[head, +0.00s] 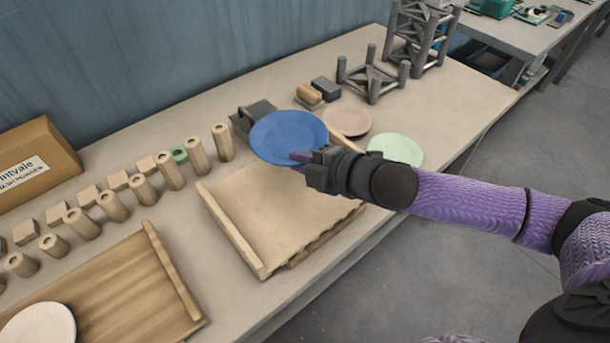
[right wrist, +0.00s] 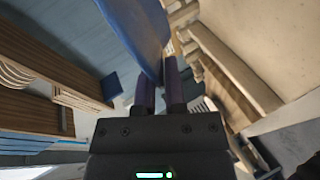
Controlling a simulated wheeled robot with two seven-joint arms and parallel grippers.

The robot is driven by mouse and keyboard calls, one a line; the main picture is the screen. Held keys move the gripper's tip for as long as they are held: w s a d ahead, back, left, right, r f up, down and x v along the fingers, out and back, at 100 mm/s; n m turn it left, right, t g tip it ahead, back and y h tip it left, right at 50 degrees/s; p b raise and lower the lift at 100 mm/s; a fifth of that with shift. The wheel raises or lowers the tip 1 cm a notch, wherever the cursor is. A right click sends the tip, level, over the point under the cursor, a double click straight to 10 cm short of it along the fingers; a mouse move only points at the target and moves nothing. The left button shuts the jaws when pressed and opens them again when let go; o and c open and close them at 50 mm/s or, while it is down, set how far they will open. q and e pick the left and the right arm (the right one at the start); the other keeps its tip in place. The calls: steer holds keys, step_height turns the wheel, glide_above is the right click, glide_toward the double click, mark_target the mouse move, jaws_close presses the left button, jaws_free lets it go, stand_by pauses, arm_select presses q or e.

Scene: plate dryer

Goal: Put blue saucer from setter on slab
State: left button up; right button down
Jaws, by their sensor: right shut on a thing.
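The blue saucer (head: 288,135) is in my right gripper (head: 308,158), which is shut on its near rim. The saucer is nearly flat and raised over the back part of a pale wooden board with raised side rails (head: 262,213). In the right wrist view the saucer (right wrist: 140,35) appears edge-on between the fingers (right wrist: 160,88). A grey post frame (head: 373,77) stands at the back, with a taller stacked one (head: 418,38) beside it. I cannot tell which thing is the setter or the slab. My left gripper is out of view.
A pink saucer (head: 347,117) and a green saucer (head: 396,149) lie right of the board. A dark block (head: 252,115) is behind it. Wooden posts (head: 170,170) line the left. A second wooden board (head: 125,290) holds a white plate (head: 38,328) at front left.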

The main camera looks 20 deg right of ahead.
mark_target(305, 211)
steer(key=shift+n+y, duration=0.4)
steer(key=f+b, duration=0.1)
steer(key=f, duration=0.2)
steer(key=f+b, duration=0.2)
steer(key=f, duration=0.2)
steer(key=f+b, duration=0.1)
steer(key=f, duration=0.3)
steer(key=shift+s+d+f, duration=0.1)
steer(key=shift+s+d, duration=0.05)
steer(key=shift+s, duration=0.25)
steer(key=shift+f, duration=0.15)
steer(key=c, duration=1)
jaws_free()
steer(key=shift+o, duration=0.2)
